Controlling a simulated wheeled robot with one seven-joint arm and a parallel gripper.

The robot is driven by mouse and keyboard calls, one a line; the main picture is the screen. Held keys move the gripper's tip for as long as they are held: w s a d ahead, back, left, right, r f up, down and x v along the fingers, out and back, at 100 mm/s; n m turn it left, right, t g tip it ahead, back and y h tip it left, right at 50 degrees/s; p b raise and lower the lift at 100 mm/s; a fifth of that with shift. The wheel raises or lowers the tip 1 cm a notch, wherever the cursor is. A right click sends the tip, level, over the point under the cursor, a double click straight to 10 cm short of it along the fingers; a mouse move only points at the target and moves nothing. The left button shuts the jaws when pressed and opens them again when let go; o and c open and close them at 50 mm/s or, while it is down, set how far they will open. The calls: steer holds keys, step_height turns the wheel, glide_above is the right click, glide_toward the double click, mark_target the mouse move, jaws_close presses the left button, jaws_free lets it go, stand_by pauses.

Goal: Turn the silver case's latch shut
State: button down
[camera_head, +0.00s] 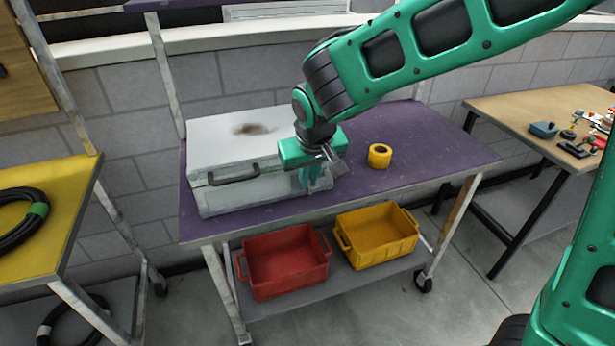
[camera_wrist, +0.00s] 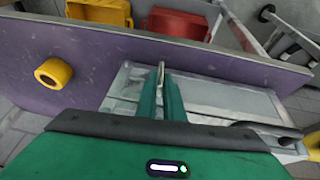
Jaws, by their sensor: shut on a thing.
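The silver case (camera_head: 228,145) stands closed on the purple tabletop of the cart, with its dark handle (camera_head: 233,176) on the front face. My gripper (camera_head: 312,186) is at the case's right front end, fingers pointing down. In the wrist view my gripper (camera_wrist: 161,92) has its fingers close together at the edge of the case (camera_wrist: 225,97). A small metal piece, seemingly the latch (camera_wrist: 161,72), shows at the fingertips. The fingers are shut on it and hide most of it. How far the latch is turned cannot be told.
A yellow tape roll (camera_head: 379,156) lies on the purple tabletop (camera_head: 430,140) right of the case. A red bin (camera_head: 285,262) and a yellow bin (camera_head: 377,236) sit on the lower shelf. A yellow table (camera_head: 50,225) stands left, a wooden table (camera_head: 520,108) right.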

steer(key=h, duration=0.1)
steer(key=a+t+h, duration=0.1)
steer(key=h, duration=0.1)
steer(key=shift+s+a+f+n, duration=0.1)
steer(key=shift+s+f+n, duration=0.1)
steer(key=shift+n, duration=0.2)
steer(key=shift+s+a+f+n+t+h, duration=0.15)
steer(key=shift+t+h, duration=0.1)
steer(key=shift+h, duration=0.4)
steer(key=shift+w+a+n+t+h, duration=0.1)
steer(key=shift+t+h, duration=0.1)
steer(key=shift+h, duration=0.5)
steer(key=shift+s+a+f+n+t+h, duration=0.15)
steer(key=shift+t+h, duration=0.1)
steer(key=shift+h, duration=0.4)
steer(key=shift+w+r, duration=0.1)
steer(key=shift+w, duration=0.05)
steer(key=c, duration=1.9)
jaws_free()
steer(key=shift+d, duration=0.1)
steer(key=shift+o, duration=0.2)
steer(key=v, duration=1)
steer(key=shift+s+a+r, duration=0.15)
steer(key=shift+s+a, duration=0.1)
steer(key=shift+a, duration=0.05)
